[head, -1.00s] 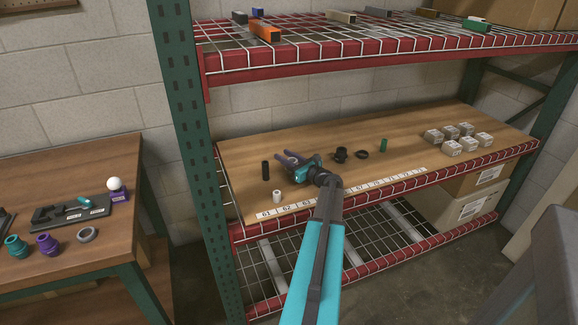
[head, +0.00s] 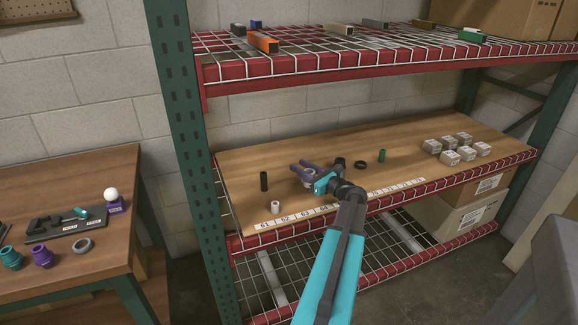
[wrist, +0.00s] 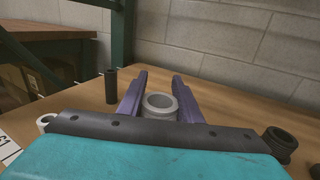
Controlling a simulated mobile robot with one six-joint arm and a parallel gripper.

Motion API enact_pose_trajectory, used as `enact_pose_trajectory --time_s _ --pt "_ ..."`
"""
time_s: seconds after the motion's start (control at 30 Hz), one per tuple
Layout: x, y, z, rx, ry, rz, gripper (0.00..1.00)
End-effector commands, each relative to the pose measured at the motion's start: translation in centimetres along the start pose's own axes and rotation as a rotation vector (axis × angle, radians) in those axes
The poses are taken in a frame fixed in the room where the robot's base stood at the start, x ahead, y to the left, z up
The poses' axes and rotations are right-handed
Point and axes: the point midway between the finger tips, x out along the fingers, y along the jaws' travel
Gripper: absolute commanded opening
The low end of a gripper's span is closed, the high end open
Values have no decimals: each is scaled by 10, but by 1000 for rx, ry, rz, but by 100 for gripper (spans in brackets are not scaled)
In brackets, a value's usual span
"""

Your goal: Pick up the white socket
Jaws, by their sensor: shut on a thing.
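My gripper (head: 303,168) is low over the middle shelf board, its purple fingers pointing toward the back. In the wrist view, the fingers (wrist: 160,76) stand either side of a short pale grey-white socket (wrist: 160,104) with a round open top. They are shut on it, and it is upright. Its lower part is hidden behind the dark gripper bar. In the head view it is mostly hidden by the fingers. A smaller white cylinder (head: 275,206) stands apart at the shelf's front left; it also shows in the wrist view (wrist: 45,122).
A black cylinder (head: 264,181) stands left of the gripper. A black ring (head: 360,165), a green cylinder (head: 381,156) and several grey boxes (head: 450,158) are to the right. A green rack post (head: 181,130) rises at the left. The upper shelf (head: 375,62) is overhead.

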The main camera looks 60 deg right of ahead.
Motion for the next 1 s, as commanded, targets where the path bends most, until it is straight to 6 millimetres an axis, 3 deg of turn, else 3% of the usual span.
enact_pose_trajectory --time_s 0.03,0.2,0.4,1.0 --pt "-13 1 1 0 0 -4 9" --pt "-41 0 4 0 -1 -2 9" --pt "-60 -1 6 0 -1 0 9" --pt "-64 -2 6 0 -1 0 9"
